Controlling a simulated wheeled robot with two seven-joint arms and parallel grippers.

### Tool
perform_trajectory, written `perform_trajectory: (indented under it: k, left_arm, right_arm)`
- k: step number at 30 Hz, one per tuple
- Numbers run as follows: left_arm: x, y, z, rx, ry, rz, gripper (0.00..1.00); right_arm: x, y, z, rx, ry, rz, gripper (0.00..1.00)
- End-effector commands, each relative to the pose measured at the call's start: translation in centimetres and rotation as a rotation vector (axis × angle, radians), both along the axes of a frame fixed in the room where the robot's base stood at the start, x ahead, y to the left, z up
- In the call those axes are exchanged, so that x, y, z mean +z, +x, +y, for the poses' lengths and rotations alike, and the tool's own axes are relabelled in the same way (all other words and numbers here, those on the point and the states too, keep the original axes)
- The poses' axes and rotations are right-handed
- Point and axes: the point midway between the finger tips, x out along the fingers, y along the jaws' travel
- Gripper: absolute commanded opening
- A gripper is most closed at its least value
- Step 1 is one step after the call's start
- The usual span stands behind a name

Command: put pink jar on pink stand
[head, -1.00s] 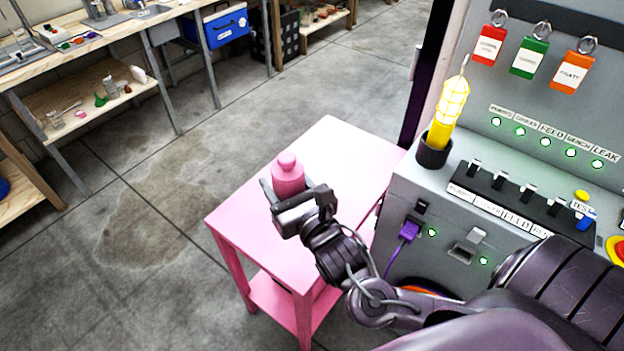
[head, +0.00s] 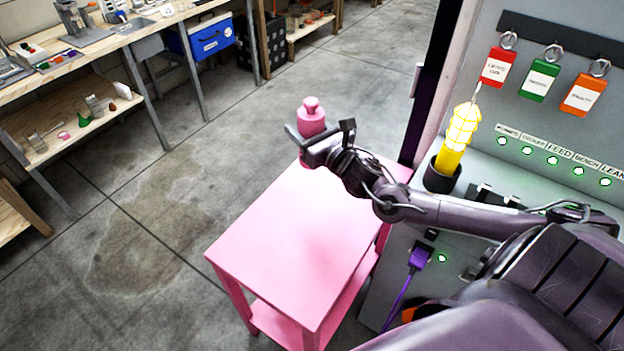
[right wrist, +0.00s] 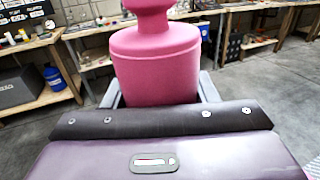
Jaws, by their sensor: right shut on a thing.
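The pink jar (head: 312,117) has a round body and a knobbed lid. It is upright in my right gripper (head: 303,140), whose fingers are shut on it. The jar is at the far end of the pink stand (head: 290,240), seen against the floor. It looks raised above the stand top, though its base is partly hidden by the gripper. In the right wrist view the jar (right wrist: 155,60) fills the middle between the two grey fingers. The stand's top is bare, and it has a lower shelf. My left gripper does not show.
Workbenches (head: 90,60) line the back left. The floor left of the stand is clear.

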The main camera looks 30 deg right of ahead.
Motion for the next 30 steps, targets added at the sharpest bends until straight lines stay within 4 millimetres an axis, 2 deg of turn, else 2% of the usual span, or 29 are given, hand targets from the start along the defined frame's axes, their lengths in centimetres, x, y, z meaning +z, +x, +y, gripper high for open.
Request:
perform_trajectory:
  k: [1, 6, 12, 19, 24, 30]
  left_arm:
    - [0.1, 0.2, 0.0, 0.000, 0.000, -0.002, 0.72]
    - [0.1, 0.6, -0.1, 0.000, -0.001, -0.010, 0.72]
    - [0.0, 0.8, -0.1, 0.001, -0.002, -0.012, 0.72]
    - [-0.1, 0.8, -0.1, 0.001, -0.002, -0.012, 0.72]
    - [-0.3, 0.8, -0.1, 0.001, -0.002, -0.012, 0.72]
    - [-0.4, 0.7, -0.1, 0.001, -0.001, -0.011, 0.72]
  right_arm:
    - [-1.5, 0.0, -0.1, -0.005, 0.005, 0.001, 0.28]
    - [-6.1, 0.0, 0.0, -0.004, 0.003, -0.001, 0.28]
    - [-10.7, 0.0, 0.0, -0.003, 0.001, -0.002, 0.28]
    - [-13.0, 0.0, 0.0, -0.001, 0.000, -0.003, 0.28]
    - [-15.5, 0.0, 0.0, -0.003, 0.001, -0.002, 0.28]
    - [-16.4, 0.0, 0.0, 0.000, -0.001, -0.005, 0.28]
